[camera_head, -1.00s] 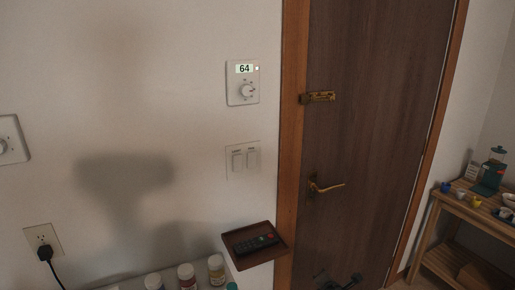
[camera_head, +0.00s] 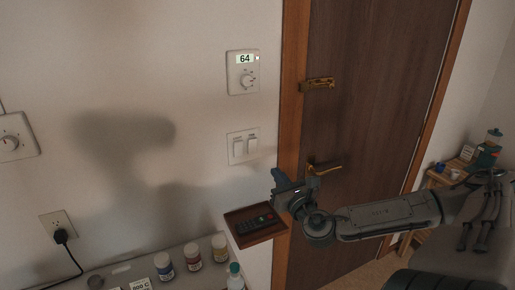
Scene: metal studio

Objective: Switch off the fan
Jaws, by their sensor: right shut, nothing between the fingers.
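No fan itself shows in the head view. A white wall control (camera_head: 243,72) with a display reading 64 and a round knob is beside the door frame. A small reddish light shows by its display. Below it is a white plate with two rocker switches (camera_head: 242,146). Another white plate with a round dial (camera_head: 10,139) is cut by the left edge. Which of these works the fan I cannot tell. My right gripper (camera_head: 279,182) is shut and empty, below and right of the switches, in front of the door frame. My left gripper is not in view.
The brown door (camera_head: 375,90) has a brass handle (camera_head: 325,166) behind the gripper. Several bottles (camera_head: 193,256) stand on a surface below. A plug (camera_head: 62,236) sits in the outlet.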

